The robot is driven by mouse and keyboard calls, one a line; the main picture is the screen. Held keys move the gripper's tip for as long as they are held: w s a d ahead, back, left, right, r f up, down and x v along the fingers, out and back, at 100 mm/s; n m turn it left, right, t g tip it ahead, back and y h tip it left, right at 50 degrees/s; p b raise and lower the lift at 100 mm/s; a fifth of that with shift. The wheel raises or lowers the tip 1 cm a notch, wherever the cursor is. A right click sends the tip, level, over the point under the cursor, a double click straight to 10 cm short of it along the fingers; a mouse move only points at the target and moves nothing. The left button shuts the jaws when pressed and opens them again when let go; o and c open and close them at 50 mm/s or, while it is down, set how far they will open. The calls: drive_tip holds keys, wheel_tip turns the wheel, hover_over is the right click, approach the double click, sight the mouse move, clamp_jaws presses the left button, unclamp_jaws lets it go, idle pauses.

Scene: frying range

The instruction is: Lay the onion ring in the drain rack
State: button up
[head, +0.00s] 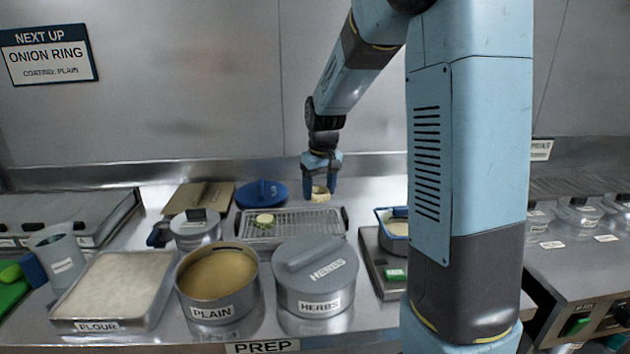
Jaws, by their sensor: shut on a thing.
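My gripper (321,187) is shut on a small pale yellow piece, the onion ring (320,197), in the head view. It holds the ring near the back right part of the drain rack. The drain rack (300,226) is a wire grid in a dark-handled tray behind the pots. A pale round piece with some green (264,221) lies on its left part. Whether the held ring touches the rack is not clear from this angle.
In front stand an open pot labelled PLAIN (212,312), a lidded pot labelled HERBS (320,304) and a FLOUR tray (82,326). A blue lid (262,192) lies behind the rack. A blue-rimmed pan (383,212) stands to its right. The sign (48,55) reads onion ring, plain coating.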

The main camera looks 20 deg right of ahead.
sight(318, 222)
drive_tip(key=shift+w+f, duration=0.2)
drive_tip(key=shift+f, duration=3.85)
drive_tip(key=o, duration=0.9)
drive_tip(key=shift+c, duration=0.2)
drive_tip(key=shift+r, duration=0.1)
